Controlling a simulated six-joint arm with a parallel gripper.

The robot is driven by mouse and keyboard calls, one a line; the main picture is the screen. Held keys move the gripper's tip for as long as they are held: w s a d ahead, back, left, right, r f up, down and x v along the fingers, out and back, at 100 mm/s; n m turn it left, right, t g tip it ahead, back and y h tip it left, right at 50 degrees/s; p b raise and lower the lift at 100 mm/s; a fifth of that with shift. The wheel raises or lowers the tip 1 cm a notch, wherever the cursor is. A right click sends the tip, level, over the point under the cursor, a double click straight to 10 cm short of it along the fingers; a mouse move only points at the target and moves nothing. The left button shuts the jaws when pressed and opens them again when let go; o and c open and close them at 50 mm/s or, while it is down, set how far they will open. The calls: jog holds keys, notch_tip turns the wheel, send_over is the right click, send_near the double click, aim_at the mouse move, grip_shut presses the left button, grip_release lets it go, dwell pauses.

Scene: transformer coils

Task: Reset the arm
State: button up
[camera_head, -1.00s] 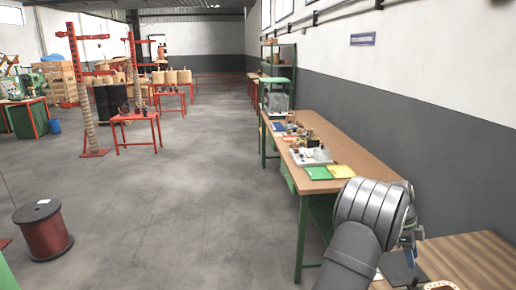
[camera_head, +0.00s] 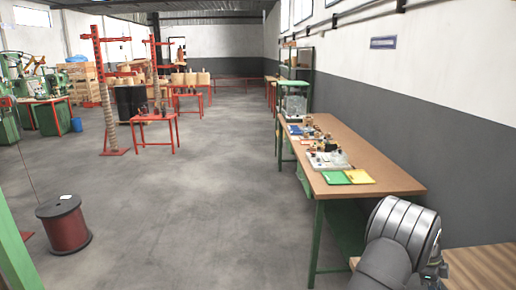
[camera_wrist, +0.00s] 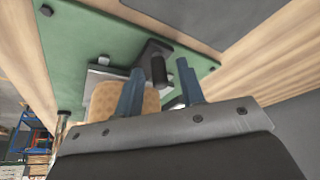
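My gripper (camera_wrist: 160,95) shows in the wrist view with two blue-grey fingers standing apart. The gap between the fingers looks empty. Behind the fingers are a black handle-like part (camera_wrist: 156,62) and a tan perforated piece (camera_wrist: 108,100) in front of a green bolted plate (camera_wrist: 85,50). I cannot tell how far the fingers are from these parts. In the head view my arm's grey rounded link (camera_head: 402,228) is at the lower right, and the fingers are hidden there.
A long workbench (camera_head: 375,172) with green and yellow folders stands along the right wall. A wooden surface (camera_head: 485,270) lies by my arm. A dark red wire spool (camera_head: 64,225) stands on the floor at left. The middle floor is clear.

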jog(key=shift+r, duration=0.1)
jog(key=v, duration=1.7)
jog(key=x, duration=1.7)
jog(key=shift+f, duration=0.3)
jog(key=shift+s+r, duration=0.2)
jog(key=shift+s, duration=1.05)
jog(key=shift+w, duration=0.1)
